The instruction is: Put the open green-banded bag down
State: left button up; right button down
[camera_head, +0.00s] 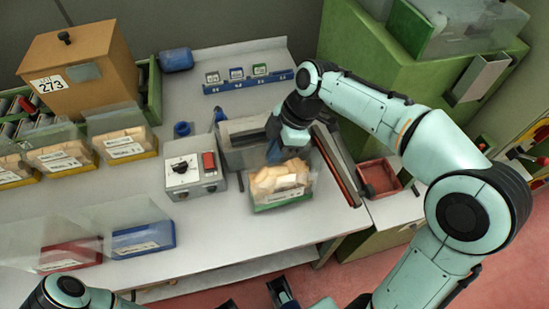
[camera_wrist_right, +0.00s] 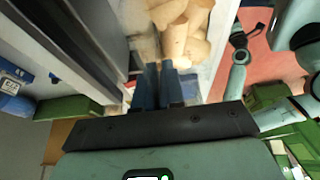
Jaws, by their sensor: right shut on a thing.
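The open green-banded bag (camera_head: 283,199) is clear and full of tan corks, in front of the grey sealer-like machine. My right gripper (camera_head: 278,153) is shut on the bag's upper film, behind the corks. In the right wrist view, the two blue fingers (camera_wrist_right: 162,88) are close together beside the corks (camera_wrist_right: 182,35). Whether the bag's base touches the bench is not clear. My left gripper (camera_head: 283,292) seems to show only as dark parts at the bottom edge; its opening cannot be judged.
A control box (camera_head: 195,175) with a dial stands left of the bag. A long dark rail (camera_head: 337,165) and a red tray (camera_head: 379,178) are to the right. Red-banded (camera_head: 72,257) and blue-banded (camera_head: 143,240) bags stand front left. Bare bench (camera_head: 225,235) lies in front.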

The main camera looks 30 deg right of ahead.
jog(key=shift+f, duration=1.6)
jog(key=shift+f+b, duration=0.15)
jog(key=shift+b, duration=0.15)
jog(key=c, duration=1.2)
grip_release()
jog(key=shift+c, duration=0.2)
jog(key=p+v, duration=0.2)
jog(key=v, duration=1)
jog(key=shift+d, duration=0.1)
